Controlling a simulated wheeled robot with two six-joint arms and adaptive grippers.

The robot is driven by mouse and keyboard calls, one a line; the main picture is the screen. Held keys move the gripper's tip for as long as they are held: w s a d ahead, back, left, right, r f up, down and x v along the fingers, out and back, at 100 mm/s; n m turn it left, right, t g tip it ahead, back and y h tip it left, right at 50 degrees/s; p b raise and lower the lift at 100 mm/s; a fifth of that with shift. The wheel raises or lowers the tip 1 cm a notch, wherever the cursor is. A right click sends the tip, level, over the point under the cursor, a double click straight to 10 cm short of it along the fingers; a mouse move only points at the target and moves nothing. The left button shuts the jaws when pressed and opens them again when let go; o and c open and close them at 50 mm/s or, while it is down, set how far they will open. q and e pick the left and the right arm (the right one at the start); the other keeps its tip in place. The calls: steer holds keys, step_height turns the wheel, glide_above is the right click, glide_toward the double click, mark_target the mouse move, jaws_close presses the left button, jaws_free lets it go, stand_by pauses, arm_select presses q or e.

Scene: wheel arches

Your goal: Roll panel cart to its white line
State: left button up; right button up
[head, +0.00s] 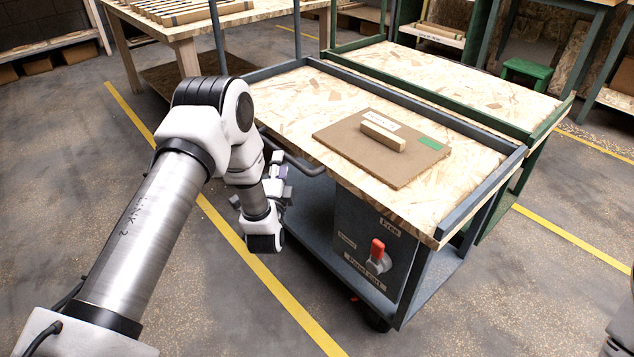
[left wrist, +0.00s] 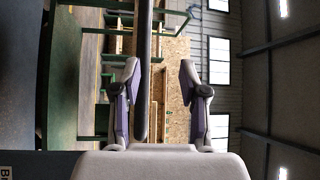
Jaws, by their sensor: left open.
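The panel cart (head: 465,202) is a blue-grey frame with a chipboard top. A brown panel (head: 335,139) with a wooden block (head: 383,136) lies on it. Its end box (head: 350,215) has a red-handled lever (head: 377,250) standing roughly upright, with labels reading "FREE" and "Panel cart". My left gripper (head: 279,168) is at the cart's dark handle bar (head: 300,169). In the left wrist view, the open fingers (left wrist: 158,78) stand either side of a dark bar (left wrist: 143,95), which is nearer the left finger. Contact cannot be told. I see no white line. My right gripper is out of view.
A green-framed cart (head: 440,88) stands close along the panel cart's far side. A wooden table (head: 185,35) is behind at the left. Yellow floor lines (head: 285,295) run on both sides. The near floor (head: 490,310) is clear.

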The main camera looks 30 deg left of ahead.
mark_target(280, 149)
arm_select(q)
steer(key=w+a+b, duration=0.1)
steer(key=w, duration=0.1)
steer(key=w+a+f+b, duration=0.1)
steer(key=w, duration=0.1)
steer(key=w+a+b, duration=0.2)
steer(key=shift+w+f, duration=0.2)
steer(key=shift+f, duration=0.15)
steer(key=shift+w+a+r, duration=0.1)
steer(key=shift+w+r, duration=0.05)
steer(key=shift+w, duration=0.15)
jaws_close()
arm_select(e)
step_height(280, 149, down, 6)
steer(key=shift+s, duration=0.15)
